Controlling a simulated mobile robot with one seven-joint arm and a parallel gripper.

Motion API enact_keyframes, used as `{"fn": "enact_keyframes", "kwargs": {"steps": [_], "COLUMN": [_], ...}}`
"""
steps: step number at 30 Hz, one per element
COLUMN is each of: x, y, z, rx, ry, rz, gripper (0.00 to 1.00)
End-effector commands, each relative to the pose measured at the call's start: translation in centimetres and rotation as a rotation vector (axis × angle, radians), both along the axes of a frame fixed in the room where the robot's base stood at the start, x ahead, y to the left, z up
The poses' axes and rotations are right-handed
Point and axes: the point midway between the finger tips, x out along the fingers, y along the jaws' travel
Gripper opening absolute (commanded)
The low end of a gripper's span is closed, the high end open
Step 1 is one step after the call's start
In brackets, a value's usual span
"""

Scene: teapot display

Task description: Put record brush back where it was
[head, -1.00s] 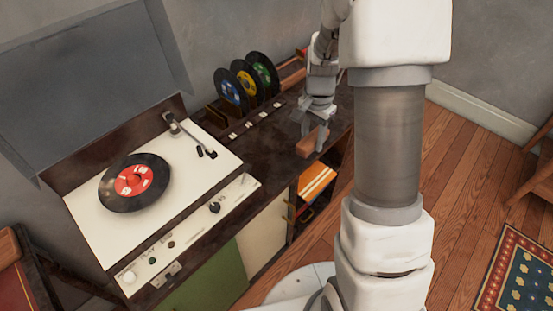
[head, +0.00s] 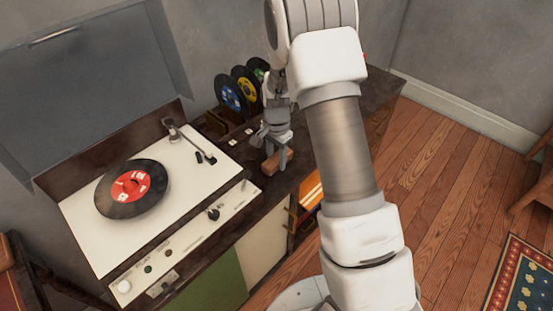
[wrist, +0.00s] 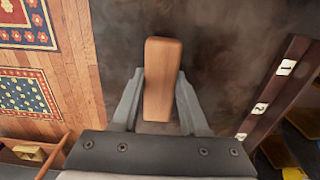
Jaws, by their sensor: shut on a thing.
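The record brush is a wooden block (head: 278,160) with rounded edges. In the head view my gripper (head: 273,156) is shut on it above the dark cabinet top, to the right of the turntable. In the wrist view the brush (wrist: 162,75) stands lengthwise between my two fingers (wrist: 160,108), with the dark top beyond it. Its underside is hidden, and I cannot tell whether it touches the cabinet top.
A turntable (head: 85,230) with a red-labelled record (head: 131,189) is at left, its lid raised. Several records stand in a numbered rack (wrist: 275,92) behind my gripper, partly hidden in the head view. My arm hides part of the cabinet's right end.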

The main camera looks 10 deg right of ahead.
Motion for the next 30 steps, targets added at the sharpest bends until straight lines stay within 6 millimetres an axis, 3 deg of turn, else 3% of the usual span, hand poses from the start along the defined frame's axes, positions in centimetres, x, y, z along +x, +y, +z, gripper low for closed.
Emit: {"fn": "enact_keyframes", "kwargs": {"steps": [9, 10, 14, 24, 30], "x": [0.0, 0.0, 0.0, 0.0, 0.1], "y": [0.0, 0.0, 0.0, 0.0, 0.0], "z": [-0.3, -0.2, -0.2, 0.1, 2.9], "rx": [0.0, 0.0, -0.001, 0.0, 0.0], "ry": [-0.001, -0.001, -0.001, -0.001, -0.005], "rz": [0.0, 0.0, 0.0, 0.0, 0.0], "gripper": [0.0, 0.49, 0.73, 0.74, 0.74]}}
